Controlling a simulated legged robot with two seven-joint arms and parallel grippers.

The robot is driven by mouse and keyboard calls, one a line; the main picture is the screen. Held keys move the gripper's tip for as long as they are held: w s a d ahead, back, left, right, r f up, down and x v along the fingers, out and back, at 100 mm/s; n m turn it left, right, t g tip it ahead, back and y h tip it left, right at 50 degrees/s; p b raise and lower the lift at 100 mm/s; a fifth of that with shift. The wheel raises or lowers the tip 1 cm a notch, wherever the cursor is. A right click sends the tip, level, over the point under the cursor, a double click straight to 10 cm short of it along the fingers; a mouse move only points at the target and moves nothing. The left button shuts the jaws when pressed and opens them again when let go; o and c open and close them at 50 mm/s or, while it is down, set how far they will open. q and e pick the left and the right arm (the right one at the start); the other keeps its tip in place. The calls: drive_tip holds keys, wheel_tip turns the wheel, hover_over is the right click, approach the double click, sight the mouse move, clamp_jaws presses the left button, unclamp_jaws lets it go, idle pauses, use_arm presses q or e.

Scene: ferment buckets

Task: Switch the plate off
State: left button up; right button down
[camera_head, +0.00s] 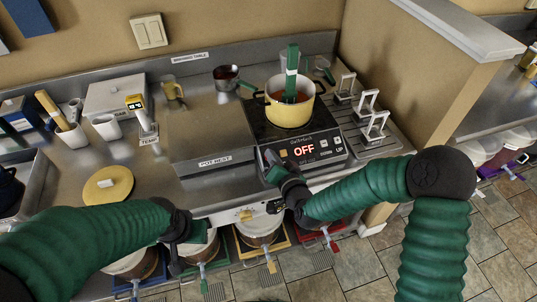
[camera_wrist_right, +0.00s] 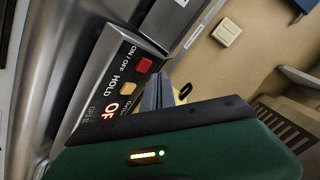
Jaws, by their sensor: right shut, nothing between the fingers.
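The black hot plate (camera_head: 319,152) stands on the steel counter, and its display reads OFF in red. A yellow pot (camera_head: 290,108) with reddish liquid and a green-handled tool stands on it. My right gripper (camera_head: 271,160) is shut and empty at the left end of the plate's front panel. In the right wrist view the red ON/OFF button (camera_wrist_right: 144,65) and the orange HOLD button (camera_wrist_right: 128,89) show beside my gripper's fingers (camera_wrist_right: 154,88). I cannot tell whether a fingertip touches a button. My left gripper (camera_head: 175,262) points down at the counter's front edge; its fingers are unclear.
A POT REST board (camera_head: 205,135) lies left of the plate. Small stands (camera_head: 368,103) are on the rack at the right. A thermometer (camera_head: 141,115), a white mug (camera_head: 106,127) and a yellow lid (camera_head: 108,186) are on the left. Buckets (camera_head: 258,232) stand below the front edge.

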drive_tip(key=s+r+p, duration=0.2)
drive_tip(key=r+p, duration=0.1)
drive_tip(key=d+r+p, duration=0.1)
drive_tip(key=r, duration=0.1)
drive_tip(key=shift+s, duration=0.4)
idle(0.6)
